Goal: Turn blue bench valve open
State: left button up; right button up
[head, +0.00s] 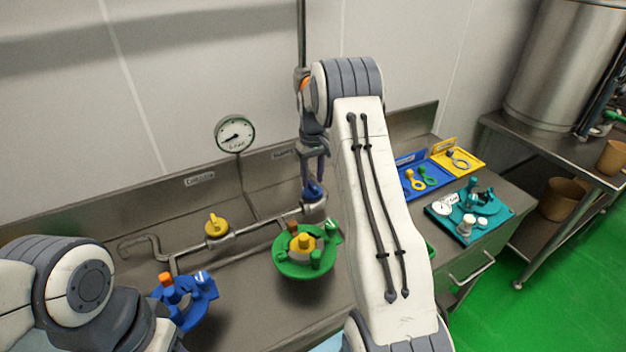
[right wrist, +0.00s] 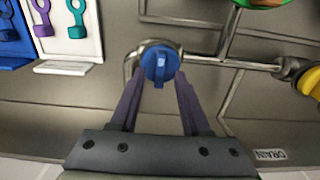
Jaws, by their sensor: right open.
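The blue bench valve (head: 313,190) sits at the right end of the metal pipe along the back of the bench. In the right wrist view the blue valve (right wrist: 160,64) is a round knob with a raised ridge running up and down the picture, across the pipe. My right gripper (head: 313,178) points down at it from above. In the wrist view the open right gripper (right wrist: 158,78) has one finger on each side of the knob's near edge. Whether the fingers touch it I cannot tell. My left arm shows at lower left, but its gripper does not.
A yellow valve (head: 215,226) sits further left on the pipe, below a round gauge (head: 235,134). A green round tray (head: 290,268) with parts and a blue holder (head: 207,290) stand in front. A teal tray (head: 488,228) and tool boards (head: 458,160) are at right.

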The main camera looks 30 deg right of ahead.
aim_at(312, 190)
jog(key=shift+f, duration=1.15)
grip_shut()
